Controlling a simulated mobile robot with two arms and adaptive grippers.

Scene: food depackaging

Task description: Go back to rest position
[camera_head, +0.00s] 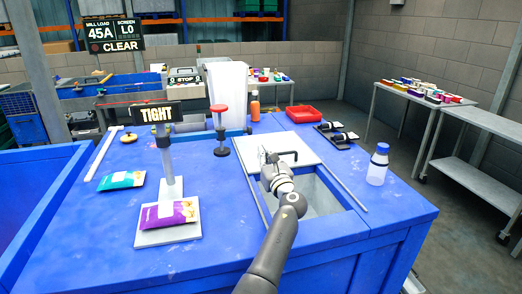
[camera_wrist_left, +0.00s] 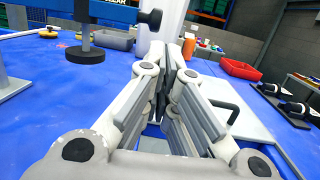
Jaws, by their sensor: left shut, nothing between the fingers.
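My left gripper (camera_head: 268,160) is shut and empty in the head view, above the near part of a white panel (camera_head: 298,146) with a dark handle. The arm reaches in from the bottom, over a rectangular opening (camera_head: 318,198) in the blue table (camera_head: 240,240). In the left wrist view the fingers of my left gripper (camera_wrist_left: 173,48) point forward, with nothing seen between their tips. The panel also shows at the right of that view (camera_wrist_left: 238,120). My right gripper is in neither view.
A purple packet (camera_head: 168,214) lies on a stand base marked TIGHT; a teal packet (camera_head: 121,180) lies left. A red-topped post (camera_head: 220,130), a bottle (camera_head: 378,164), a red tray (camera_head: 303,114) and a black rack (camera_head: 338,136) stand around. The front table area is clear.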

